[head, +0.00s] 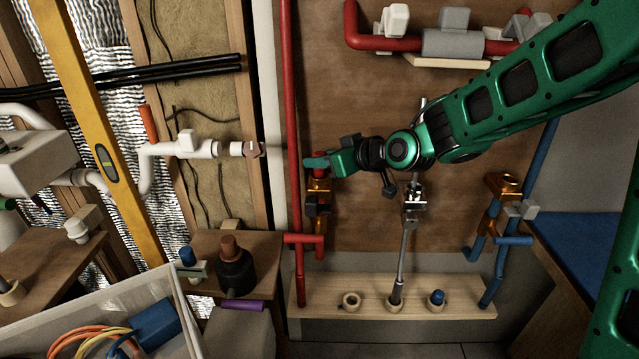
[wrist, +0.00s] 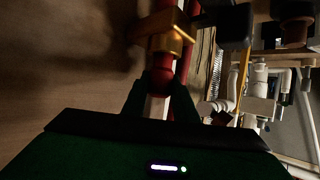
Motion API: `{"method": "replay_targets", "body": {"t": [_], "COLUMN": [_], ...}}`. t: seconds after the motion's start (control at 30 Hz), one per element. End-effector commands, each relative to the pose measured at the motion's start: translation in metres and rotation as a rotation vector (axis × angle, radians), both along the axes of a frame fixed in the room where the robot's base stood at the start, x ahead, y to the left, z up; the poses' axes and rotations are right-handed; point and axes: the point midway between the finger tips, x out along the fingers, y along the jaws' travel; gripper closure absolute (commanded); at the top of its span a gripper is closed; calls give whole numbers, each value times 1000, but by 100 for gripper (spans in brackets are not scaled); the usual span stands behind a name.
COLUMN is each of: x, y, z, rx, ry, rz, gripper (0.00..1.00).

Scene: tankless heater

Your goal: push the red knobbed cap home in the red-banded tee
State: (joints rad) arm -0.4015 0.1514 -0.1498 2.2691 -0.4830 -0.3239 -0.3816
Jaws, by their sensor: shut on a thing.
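The brass tee (head: 318,186) with its red band stands on the red pipework left of the board's middle. It also shows in the wrist view (wrist: 172,42). My gripper (head: 316,162) is at the top of the tee, reaching in from the right. It is shut on the red knobbed cap (head: 319,156), which is partly hidden by the green fingers. In the wrist view the cap (wrist: 162,80) lies between my two fingers (wrist: 160,98), in line with the tee's mouth and close against it. How deep it sits cannot be told.
A tall red pipe (head: 291,120) runs just left of my gripper. A wooden rack (head: 420,304) stands below, with a blue cap (head: 437,297) in it. Blue pipework with a brass tee (head: 502,187) is at the right. A grey bin (head: 180,310) stands at the lower left.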

Motion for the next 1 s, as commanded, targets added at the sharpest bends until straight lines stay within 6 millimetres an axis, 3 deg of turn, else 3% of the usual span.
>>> {"method": "replay_targets", "body": {"t": [1.0], "x": [0], "y": [0], "z": [-10], "rx": [1], "ry": [0], "rz": [0], "gripper": [100]}}
